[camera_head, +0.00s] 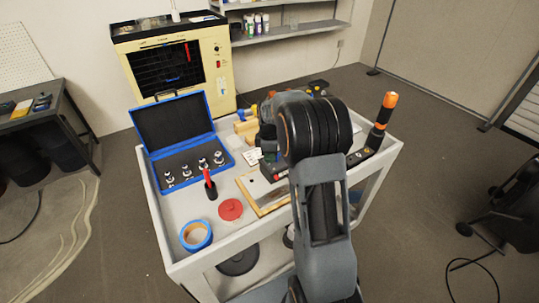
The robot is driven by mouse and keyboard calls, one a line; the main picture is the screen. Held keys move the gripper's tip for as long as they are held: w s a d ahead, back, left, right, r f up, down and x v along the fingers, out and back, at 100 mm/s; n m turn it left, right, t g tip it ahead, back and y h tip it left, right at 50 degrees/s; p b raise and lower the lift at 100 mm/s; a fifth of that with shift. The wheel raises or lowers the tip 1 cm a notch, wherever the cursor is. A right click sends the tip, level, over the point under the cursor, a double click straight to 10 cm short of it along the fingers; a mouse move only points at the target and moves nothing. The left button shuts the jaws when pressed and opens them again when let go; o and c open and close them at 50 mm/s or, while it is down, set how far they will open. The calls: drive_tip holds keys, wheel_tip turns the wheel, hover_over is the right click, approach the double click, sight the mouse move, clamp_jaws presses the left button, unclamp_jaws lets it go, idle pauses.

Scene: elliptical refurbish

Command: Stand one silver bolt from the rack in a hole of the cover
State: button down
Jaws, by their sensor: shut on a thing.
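My gripper (268,155) is partly in view above the middle of the white cart, mostly behind my dark arm. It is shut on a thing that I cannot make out. A flat panel with a light wooden-looking edge (247,193), perhaps the cover, lies below it on the cart and is partly behind my arm. I cannot make out its holes. A dark rack (357,157) with small pale and brassy tops lies at the cart's right side. No silver bolt can be told apart there.
On the white cart (175,238), an open blue case (151,172) holds several silver sockets. A red-handled tool (210,184), a red disc (230,209) and blue tape (196,236) sit at the front left.

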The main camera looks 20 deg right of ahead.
drive_tip(key=shift+d+r, duration=0.1)
drive_tip(key=shift+r, duration=0.1)
drive_tip(key=shift+f+b, duration=0.35)
drive_tip(key=shift+f, duration=0.6)
idle(1.8)
drive_tip(key=c, duration=1)
unclamp_jaws()
wheel_tip(320, 180, up, 14)
drive_tip(key=shift+f, duration=0.1)
idle(0.4)
